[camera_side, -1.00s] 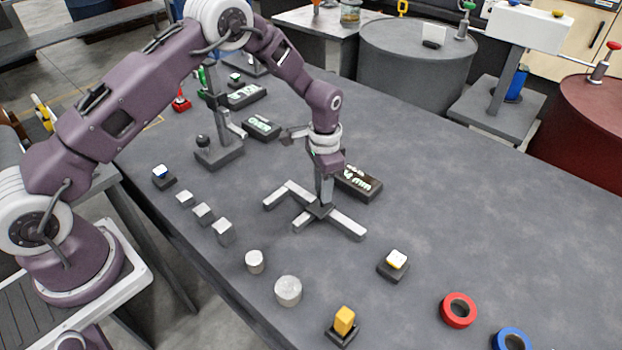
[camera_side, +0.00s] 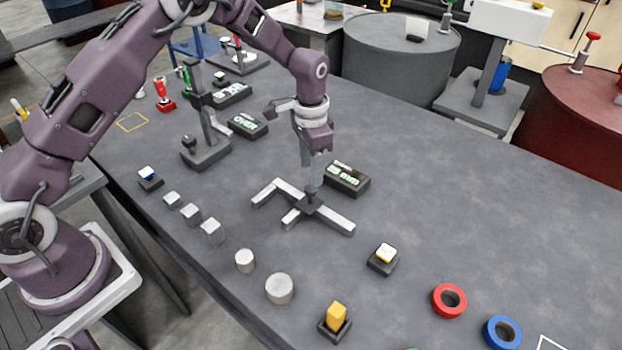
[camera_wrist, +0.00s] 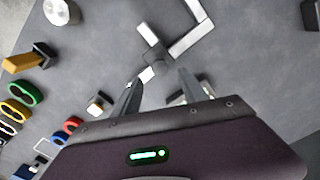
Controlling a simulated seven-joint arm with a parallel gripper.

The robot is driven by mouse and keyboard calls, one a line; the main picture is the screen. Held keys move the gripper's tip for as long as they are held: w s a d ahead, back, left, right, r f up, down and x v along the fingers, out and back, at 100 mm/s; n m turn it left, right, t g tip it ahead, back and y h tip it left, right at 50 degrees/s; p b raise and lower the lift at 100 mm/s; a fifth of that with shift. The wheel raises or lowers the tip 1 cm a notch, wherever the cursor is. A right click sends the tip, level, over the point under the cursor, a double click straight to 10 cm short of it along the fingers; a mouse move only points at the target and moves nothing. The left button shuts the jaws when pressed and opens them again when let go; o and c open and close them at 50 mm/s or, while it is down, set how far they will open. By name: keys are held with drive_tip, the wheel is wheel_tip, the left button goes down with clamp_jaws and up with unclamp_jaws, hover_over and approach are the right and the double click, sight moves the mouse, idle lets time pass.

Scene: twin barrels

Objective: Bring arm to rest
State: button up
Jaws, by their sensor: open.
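My gripper (camera_side: 314,180) points down just above the dark hub of a grey fixture with light angled bars (camera_side: 335,219). In the wrist view, my gripper (camera_wrist: 160,82) shows two fingers spread apart with nothing between their tips. The fixture (camera_wrist: 200,33) also shows there, its dark hub beyond the fingers.
A display box (camera_side: 347,178) stands close behind my gripper. A dark stand with a column (camera_side: 206,152) is to the left. Small blocks, cylinders (camera_side: 279,289), a yellow block (camera_side: 336,317), a red ring (camera_side: 449,301) and a blue ring (camera_side: 502,332) lie in front. The table's right side is clear.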

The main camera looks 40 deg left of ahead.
drive_tip(key=shift+r, duration=0.9)
drive_tip(key=s+a+r+n+t, duration=0.1)
drive_tip(key=s+r, duration=0.5)
drive_tip(key=r, duration=0.4)
drive_tip(key=s+a+r+n+t, duration=0.15)
drive_tip(key=s+r, duration=0.35)
drive_tip(key=r, duration=0.5)
drive_tip(key=s+r+n+t, duration=0.1)
drive_tip(key=s, duration=1)
drive_tip(key=s+r+n+t, duration=0.2)
drive_tip(key=s, duration=0.9)
drive_tip(key=shift+a+r, duration=0.25)
drive_tip(key=shift+r, duration=0.05)
